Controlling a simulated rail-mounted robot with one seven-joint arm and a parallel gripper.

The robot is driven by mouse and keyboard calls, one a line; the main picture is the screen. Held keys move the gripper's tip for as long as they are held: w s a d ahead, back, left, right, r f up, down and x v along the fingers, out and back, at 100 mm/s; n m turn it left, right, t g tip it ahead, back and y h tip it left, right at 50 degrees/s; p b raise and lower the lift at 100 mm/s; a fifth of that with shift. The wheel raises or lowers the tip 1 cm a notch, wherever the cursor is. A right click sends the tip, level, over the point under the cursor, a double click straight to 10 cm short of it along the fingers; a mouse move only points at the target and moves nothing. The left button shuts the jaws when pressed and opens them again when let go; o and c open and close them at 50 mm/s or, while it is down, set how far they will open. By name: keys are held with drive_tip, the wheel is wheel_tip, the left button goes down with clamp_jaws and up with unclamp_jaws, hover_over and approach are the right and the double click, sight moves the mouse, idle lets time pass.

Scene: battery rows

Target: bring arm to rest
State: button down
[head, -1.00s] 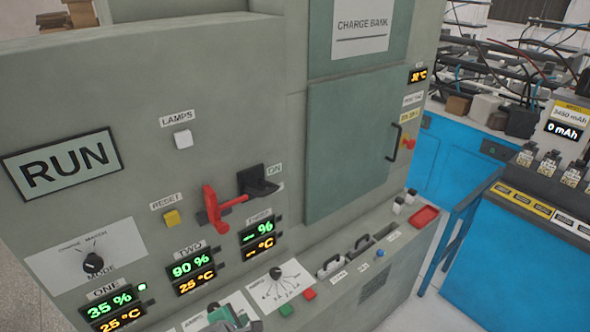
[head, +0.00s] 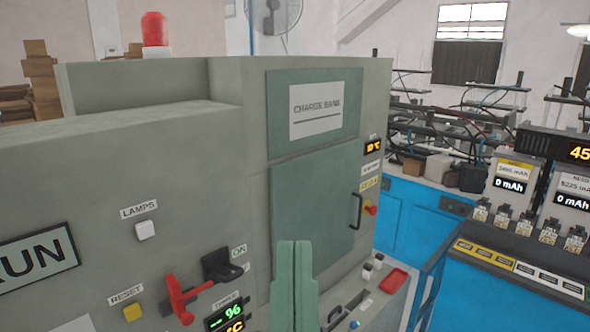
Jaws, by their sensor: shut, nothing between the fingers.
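My gripper (head: 295,248) shows at the bottom middle of the head view as two pale green fingers pointing up. They are pressed together with nothing between them. The rest of my arm is out of view below.
A red lever (head: 180,298) juts from the panel left of the gripper. The lamps button (head: 145,231) and yellow reset button (head: 132,312) are further left. A red tray (head: 394,281) sits on the ledge at right. A blue bench (head: 500,300) stands beyond.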

wheel_tip(320, 180, up, 16)
drive_tip(key=p, duration=1.2)
drive_tip(key=shift+w+a+r, duration=0.15)
idle(1.1)
